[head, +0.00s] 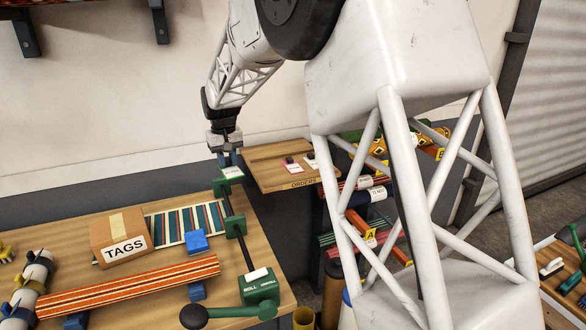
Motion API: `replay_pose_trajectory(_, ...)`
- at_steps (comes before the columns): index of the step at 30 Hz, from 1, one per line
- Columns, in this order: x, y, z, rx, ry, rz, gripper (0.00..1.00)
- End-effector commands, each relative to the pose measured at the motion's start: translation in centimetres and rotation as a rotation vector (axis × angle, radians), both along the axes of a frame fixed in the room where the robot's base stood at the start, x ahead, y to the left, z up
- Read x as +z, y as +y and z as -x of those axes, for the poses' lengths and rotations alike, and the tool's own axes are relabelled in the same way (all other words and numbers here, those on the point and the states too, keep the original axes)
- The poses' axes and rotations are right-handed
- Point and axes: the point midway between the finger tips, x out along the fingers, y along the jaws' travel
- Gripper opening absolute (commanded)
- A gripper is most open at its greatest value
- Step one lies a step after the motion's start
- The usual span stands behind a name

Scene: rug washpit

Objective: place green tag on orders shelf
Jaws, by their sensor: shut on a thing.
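Two small tags with white labels, one reddish (289,164) and one dark (311,159), lie on the shelf. The shelf's left part is bare.
The workbench (150,310) holds a TAGS box (121,237), a striped rug (184,224), a long striped roll (130,284), blue blocks and a green roller stand (258,287) with a crank. My white arm structure hides part of the rolled-rug rack (368,190) on the right.

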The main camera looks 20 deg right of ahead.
Motion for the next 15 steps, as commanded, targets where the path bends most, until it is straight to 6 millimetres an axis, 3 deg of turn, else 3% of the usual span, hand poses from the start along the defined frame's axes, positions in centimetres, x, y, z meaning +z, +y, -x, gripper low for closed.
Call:
replay_pose_trajectory(9, 0.0, -8.5, 1.1, -0.069, 0.0, 0.0, 0.02)
replay_pose_trajectory(15, 0.0, -12.5, 2.0, -0.102, 0.0, 0.0, 0.02)
